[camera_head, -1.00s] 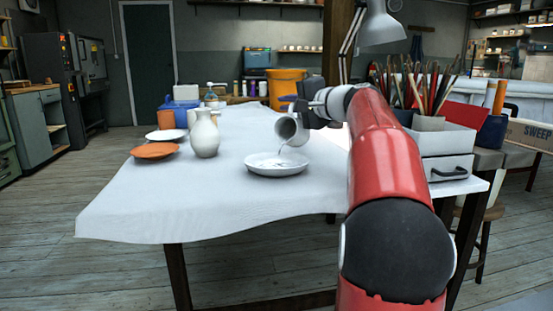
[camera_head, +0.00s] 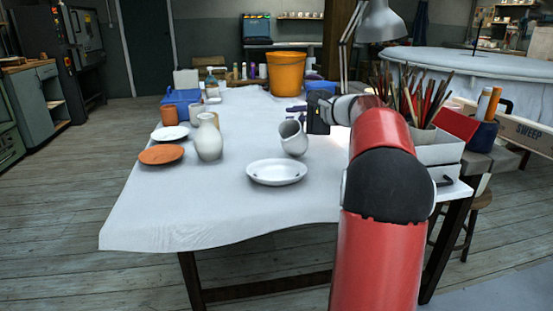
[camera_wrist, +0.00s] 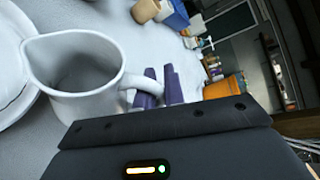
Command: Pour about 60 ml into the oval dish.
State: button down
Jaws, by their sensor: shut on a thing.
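My gripper (camera_head: 300,109) is shut on the handle of a white jug (camera_head: 293,140), behind and to the right of the oval dish. The jug leans a little to the left, and no stream shows at its lip. In the wrist view the purple fingers (camera_wrist: 161,88) close at the handle of the jug (camera_wrist: 90,92), and its inside looks grey with no clear liquid level. The white oval dish (camera_head: 277,181) rests on the cloth near the front; its rim also shows at the left of the wrist view (camera_wrist: 14,88). I cannot tell how much liquid it holds.
A white vase (camera_head: 208,145), a terracotta plate (camera_head: 161,155), a white plate (camera_head: 169,133) and small pots stand to the left. An orange bucket (camera_head: 286,74) is behind. A box of brushes (camera_head: 435,150) and a lamp (camera_head: 380,22) are at the right. The front cloth (camera_head: 190,220) is clear.

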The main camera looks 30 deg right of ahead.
jog(key=shift+w+d+p, duration=0.1)
jog(key=shift+p, duration=0.2)
jog(key=shift+w+d+f+m+g+y+p, duration=0.15)
jog(key=shift+w+d+f+m+g+y, duration=0.35)
jog(key=shift+d+f+m, duration=0.3)
jog(key=shift+w+d+f+m+g+y+p, duration=0.1)
jog(key=shift+w+d+f+m+g+y, duration=0.2)
jog(key=shift+w+d+f+m, duration=0.45)
jog(key=shift+w+d+f+m+g+y+p, duration=0.15)
jog(key=shift+w+d+f+m+g+y, duration=0.25)
jog(key=shift+d+m, duration=0.55)
